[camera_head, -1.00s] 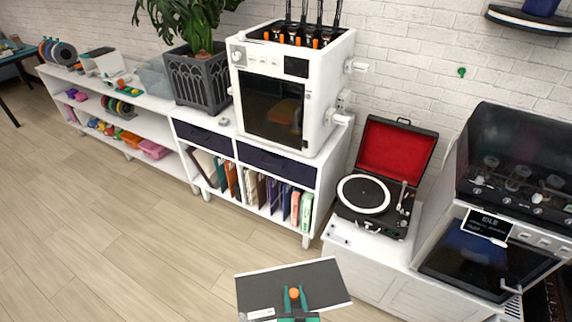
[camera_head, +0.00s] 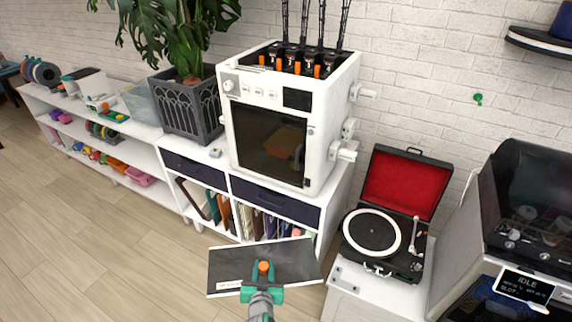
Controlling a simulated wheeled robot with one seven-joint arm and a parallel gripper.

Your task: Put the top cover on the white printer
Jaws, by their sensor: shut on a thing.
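The white printer (camera_head: 325,138) stands on the white cabinet. Its top is open, with several black and orange parts showing inside and dark tubes rising from it. The top cover (camera_head: 225,266) is a flat dark panel with pale edges, held in front of and below the printer, over the cabinet's front. My gripper (camera_head: 263,270), teal and grey with an orange piece, is shut on the cover near its lower middle edge. The fingertips are partly hidden, so the exact grip point is hard to see.
A plant in a dark grey pot (camera_head: 187,112) stands close left of the printer. An open red-lined record player (camera_head: 385,225) is to the right, beside a second machine (camera_head: 520,210) with a dark lid. A wall shelf (camera_head: 540,42) is at upper right. Open floor lies at lower left.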

